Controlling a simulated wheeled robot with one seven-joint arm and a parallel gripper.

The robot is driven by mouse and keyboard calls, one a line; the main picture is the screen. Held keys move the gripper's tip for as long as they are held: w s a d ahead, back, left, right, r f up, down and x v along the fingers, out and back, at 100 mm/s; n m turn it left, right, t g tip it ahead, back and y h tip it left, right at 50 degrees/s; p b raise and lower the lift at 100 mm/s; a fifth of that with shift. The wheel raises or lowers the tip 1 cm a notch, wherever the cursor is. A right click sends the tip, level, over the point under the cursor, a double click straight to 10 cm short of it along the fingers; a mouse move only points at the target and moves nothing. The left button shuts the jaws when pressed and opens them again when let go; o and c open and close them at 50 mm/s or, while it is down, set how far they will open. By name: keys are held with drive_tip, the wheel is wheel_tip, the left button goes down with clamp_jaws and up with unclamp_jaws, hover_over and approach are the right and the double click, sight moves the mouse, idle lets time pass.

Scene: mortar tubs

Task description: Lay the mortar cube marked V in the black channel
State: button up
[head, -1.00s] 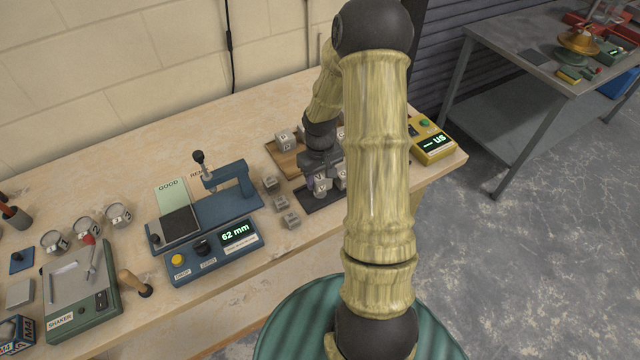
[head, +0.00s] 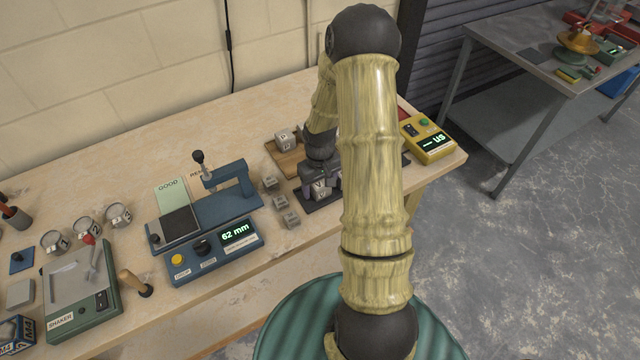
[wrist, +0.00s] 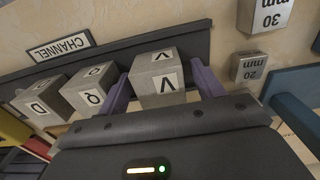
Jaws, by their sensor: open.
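The grey mortar cube marked V (wrist: 156,80) sits between the two purple fingers of my gripper (wrist: 160,70) in the wrist view. The fingers stand open, one on each side of it. The black channel (wrist: 185,46) runs behind and under the row, with its CHANNEL label on the far side. Cube V is at the channel's right part, lined up with cubes Q (wrist: 90,88) and D (wrist: 45,100) to its left. The left finger is in the gap between Q and V. In the head view cube V (head: 319,188) shows below my gripper (head: 320,172), at the dark channel (head: 322,205).
A wooden board (head: 283,158) with a mortar cube (head: 284,140) lies behind the channel. Small metal gauge blocks (head: 280,202) stand left of it, beside the blue tester (head: 215,250). The yellow meter (head: 430,140) stands to the right. My arm hides part of the bench.

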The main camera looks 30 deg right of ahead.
sight(320, 182)
drive_tip(key=shift+r, duration=0.1)
wheel_tip(320, 182, up, 12)
idle(0.5)
idle(0.4)
drive_tip(key=s+a+r+t, duration=0.1)
drive_tip(key=s+a+r, duration=0.2)
drive_tip(key=s+a, duration=0.3)
drive_tip(key=s+a+r+t, duration=0.1)
drive_tip(key=s+a+r, duration=0.2)
drive_tip(key=s+a, duration=0.3)
drive_tip(key=shift+s+a+t, duration=0.3)
drive_tip(key=shift+a, duration=0.45)
